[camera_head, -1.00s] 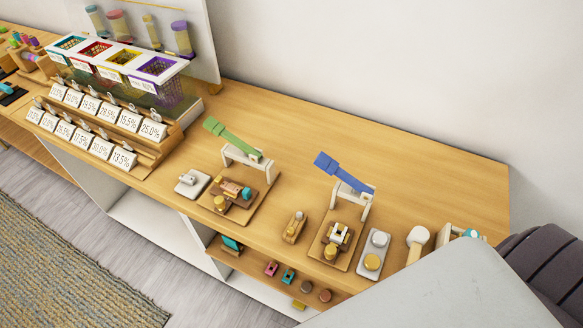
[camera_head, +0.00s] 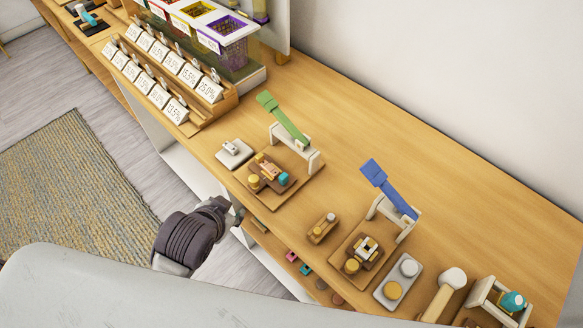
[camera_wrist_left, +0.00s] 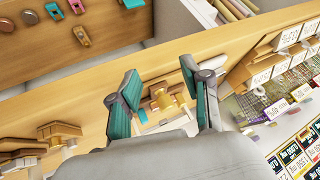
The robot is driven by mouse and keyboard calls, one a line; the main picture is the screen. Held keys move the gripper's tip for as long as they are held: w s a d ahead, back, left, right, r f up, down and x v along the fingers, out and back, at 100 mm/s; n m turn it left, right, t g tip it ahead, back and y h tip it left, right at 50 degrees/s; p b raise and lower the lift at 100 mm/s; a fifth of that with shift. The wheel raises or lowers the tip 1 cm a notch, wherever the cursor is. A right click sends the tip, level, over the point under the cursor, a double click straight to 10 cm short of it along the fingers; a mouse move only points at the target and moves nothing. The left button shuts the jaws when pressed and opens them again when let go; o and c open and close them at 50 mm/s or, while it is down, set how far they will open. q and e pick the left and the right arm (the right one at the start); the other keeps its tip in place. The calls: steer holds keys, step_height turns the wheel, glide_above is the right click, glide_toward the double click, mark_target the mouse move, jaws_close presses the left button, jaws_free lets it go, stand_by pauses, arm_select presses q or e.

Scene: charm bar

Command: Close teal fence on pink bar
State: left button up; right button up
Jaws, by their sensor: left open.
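In the head view, a pink bar (camera_head: 268,170) lies in a brown holder on the wooden base (camera_head: 298,191) under the green lever (camera_head: 282,118). A small teal piece (camera_head: 283,179), which looks like the teal fence, sits at the bar's right end; whether it touches the bar is too small to tell. A yellow knob (camera_head: 254,182) stands at the front. My left gripper (camera_head: 238,212) is at the counter's front edge, just below this base. In the left wrist view my left gripper (camera_wrist_left: 159,74) is open and empty, with a gold knob (camera_wrist_left: 162,99) beyond its fingers. My right gripper is not in view.
A white plate (camera_head: 235,154) lies left of the base. A small wooden block (camera_head: 322,229) and a blue-lever station (camera_head: 388,192) stand to the right. Price-card racks (camera_head: 180,85) are at the left. The counter behind the levers is clear. Small parts lie on the lower shelf.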

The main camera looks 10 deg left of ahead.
arm_select(q)
steer(key=w+d+r+m+t+h, duration=0.25)
steer(key=w+r+m+t, duration=0.25)
steer(key=w+r, duration=0.3)
steer(key=w+d+r+m+t+h, duration=0.1)
steer(key=w+d+r+m+t, duration=0.35)
steer(key=w+r, duration=0.4)
steer(key=s+d+r+m+g+h, duration=0.2)
steer(key=d+r+m+g+h, duration=0.2)
steer(key=d+r+m+h, duration=0.7)
steer(key=s+d+r+m+g+h, duration=0.1)
steer(key=d+m+g+h, duration=0.4)
steer(key=m, duration=1.2)
steer(key=m+g+y, duration=1.1)
steer(key=m+y, duration=0.5)
steer(key=m, duration=0.3)
glide_toward(283, 175)
steer(key=shift+h, duration=0.35)
steer(key=p+x, duration=0.4)
steer(key=x, duration=0.4)
steer(key=shift+a, duration=0.2)
steer(key=shift+s+d+f, duration=0.1)
steer(key=shift+s+f, duration=0.05)
steer(key=shift+f, duration=0.4)
